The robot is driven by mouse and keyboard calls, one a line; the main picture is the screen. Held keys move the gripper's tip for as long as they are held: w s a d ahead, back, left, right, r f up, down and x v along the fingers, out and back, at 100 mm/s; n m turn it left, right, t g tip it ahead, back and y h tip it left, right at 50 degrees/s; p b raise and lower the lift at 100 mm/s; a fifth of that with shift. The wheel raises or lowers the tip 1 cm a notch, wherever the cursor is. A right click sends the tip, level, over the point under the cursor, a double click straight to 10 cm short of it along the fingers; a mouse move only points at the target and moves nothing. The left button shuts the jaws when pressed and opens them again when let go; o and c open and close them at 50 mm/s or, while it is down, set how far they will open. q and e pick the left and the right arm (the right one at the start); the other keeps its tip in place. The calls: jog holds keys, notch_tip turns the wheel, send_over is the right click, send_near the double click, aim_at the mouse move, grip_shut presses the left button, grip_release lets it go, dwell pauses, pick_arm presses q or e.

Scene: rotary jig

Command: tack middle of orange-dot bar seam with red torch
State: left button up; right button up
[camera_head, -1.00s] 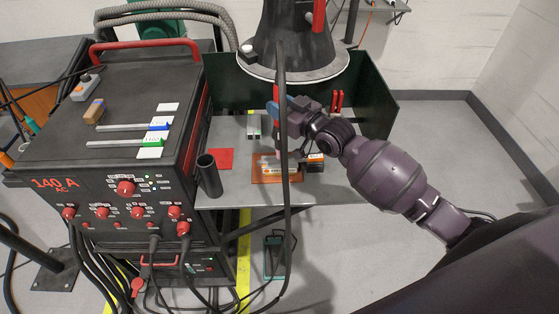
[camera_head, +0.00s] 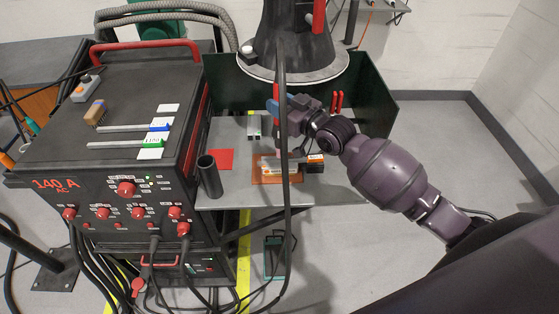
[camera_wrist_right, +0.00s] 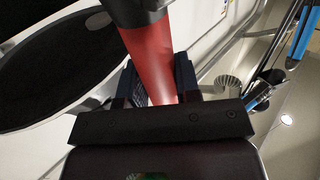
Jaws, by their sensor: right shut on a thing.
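My right gripper (camera_head: 281,112) is shut on the red torch (camera_head: 276,93) above the steel table. In the right wrist view the torch's red body (camera_wrist_right: 152,58) stands between the two fingers of the right gripper (camera_wrist_right: 155,85). The torch's lower end and tip are mostly hidden behind a hanging dark hose. Below it, pale metal bars (camera_head: 268,165) lie on an orange-brown plate (camera_head: 265,180). My left gripper is not in view.
A black fume hood (camera_head: 294,45) hangs over the table, with a dark hose (camera_head: 286,215) running down in front. The welder (camera_head: 110,100) stands further left; dark green screens (camera_head: 365,105) enclose the back.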

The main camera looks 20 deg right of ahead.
aim_at(284, 91)
notch_tip(284, 91, up, 2)
jog(key=shift+r+p, duration=0.1)
jog(key=shift+p, duration=0.2)
jog(key=shift+r, duration=1.1)
